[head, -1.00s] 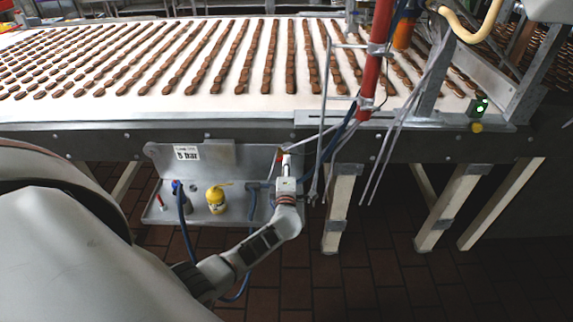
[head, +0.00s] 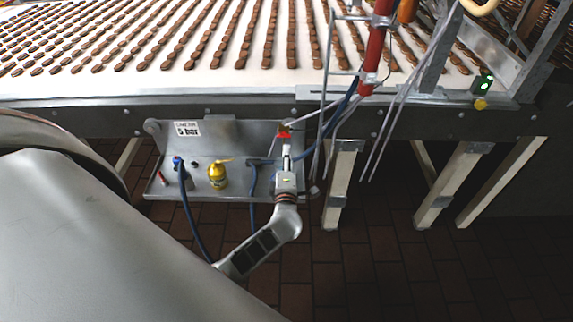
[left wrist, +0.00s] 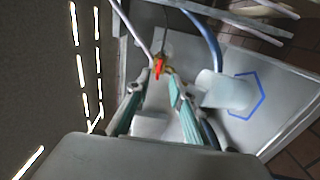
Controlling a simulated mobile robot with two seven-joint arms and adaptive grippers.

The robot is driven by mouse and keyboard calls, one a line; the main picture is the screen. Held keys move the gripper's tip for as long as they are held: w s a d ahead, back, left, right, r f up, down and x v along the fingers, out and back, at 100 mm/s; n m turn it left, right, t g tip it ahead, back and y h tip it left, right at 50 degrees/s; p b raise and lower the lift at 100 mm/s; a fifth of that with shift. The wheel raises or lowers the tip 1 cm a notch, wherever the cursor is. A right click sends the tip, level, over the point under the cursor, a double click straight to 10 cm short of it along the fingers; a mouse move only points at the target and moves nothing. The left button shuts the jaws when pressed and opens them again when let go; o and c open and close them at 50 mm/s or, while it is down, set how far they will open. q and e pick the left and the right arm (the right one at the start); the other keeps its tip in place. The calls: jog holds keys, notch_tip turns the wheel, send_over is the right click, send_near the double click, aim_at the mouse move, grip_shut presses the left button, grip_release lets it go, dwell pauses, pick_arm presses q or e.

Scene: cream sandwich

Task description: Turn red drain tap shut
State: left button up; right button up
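The red drain tap (head: 284,134) is on the upright back plate of the metal tray under the conveyor. Its red handle also shows in the left wrist view (left wrist: 160,68), beside a brass-coloured body. My left gripper (head: 286,148) reaches up to it from below in the head view. In the left wrist view the two teal-padded fingers (left wrist: 160,76) are apart, with the red handle at their tips, roughly between them. Contact cannot be told. My right gripper is in neither current view.
A red vertical pipe (head: 374,50) and thin tubes stand to the right.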

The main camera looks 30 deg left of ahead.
pick_arm(q)
jog(key=v, duration=0.4)
dwell(0.5)
